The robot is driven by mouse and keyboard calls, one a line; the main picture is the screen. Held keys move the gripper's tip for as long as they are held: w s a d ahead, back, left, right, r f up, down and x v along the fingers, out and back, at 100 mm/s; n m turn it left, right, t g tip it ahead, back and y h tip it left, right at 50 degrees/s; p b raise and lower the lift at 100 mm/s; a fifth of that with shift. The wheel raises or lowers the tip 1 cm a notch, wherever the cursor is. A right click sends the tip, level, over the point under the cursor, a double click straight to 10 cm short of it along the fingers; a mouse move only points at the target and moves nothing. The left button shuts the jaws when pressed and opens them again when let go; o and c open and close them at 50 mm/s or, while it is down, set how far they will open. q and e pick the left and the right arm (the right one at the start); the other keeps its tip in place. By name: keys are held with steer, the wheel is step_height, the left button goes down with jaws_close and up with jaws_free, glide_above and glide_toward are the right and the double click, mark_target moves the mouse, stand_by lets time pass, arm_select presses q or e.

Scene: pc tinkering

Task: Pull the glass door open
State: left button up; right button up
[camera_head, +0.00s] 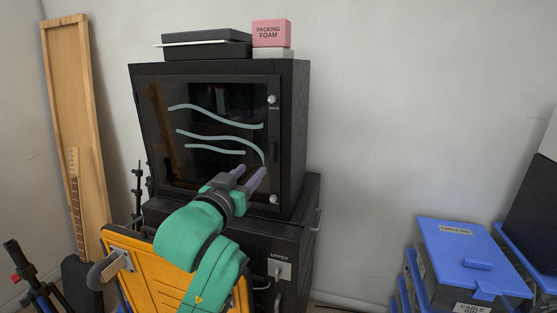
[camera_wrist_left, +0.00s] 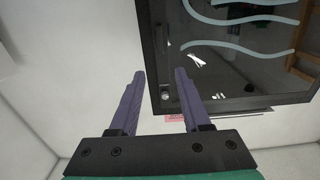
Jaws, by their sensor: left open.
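The glass door (camera_head: 215,120) is a dark pane in a black frame on the front of the upper black cabinet. Pale teal wavy stripes run across it, and it looks closed. Small round silver fittings sit on its right edge, near the top (camera_head: 272,99) and bottom (camera_head: 274,199). My left gripper (camera_head: 257,178) is open and empty in front of the door's lower right part. In the left wrist view, the door (camera_wrist_left: 235,60) fills the upper right. The fingertips (camera_wrist_left: 159,72) appear either side of its frame edge; contact cannot be told. My right gripper is not in view.
A pink packing foam box (camera_head: 271,34) and a black device (camera_head: 205,44) lie on the cabinet. A lower black cabinet (camera_head: 270,240) stands beneath. Blue-lidded bins (camera_head: 470,250) stand at the right, a guitar (camera_head: 76,205) at the left. The wall right of the cabinet is bare.

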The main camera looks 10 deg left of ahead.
mark_target(271, 150)
arm_select(q)
steer(key=w+p, duration=0.1)
steer(key=w, duration=0.3)
steer(key=w+p, duration=0.1)
steer(key=w, duration=0.4)
steer(key=w+p, duration=0.1)
steer(key=w, duration=0.4)
steer(key=shift+w+d, duration=0.1)
steer(key=shift+d, duration=0.3)
jaws_close()
steer(key=shift+f, duration=0.1)
stand_by(0.4)
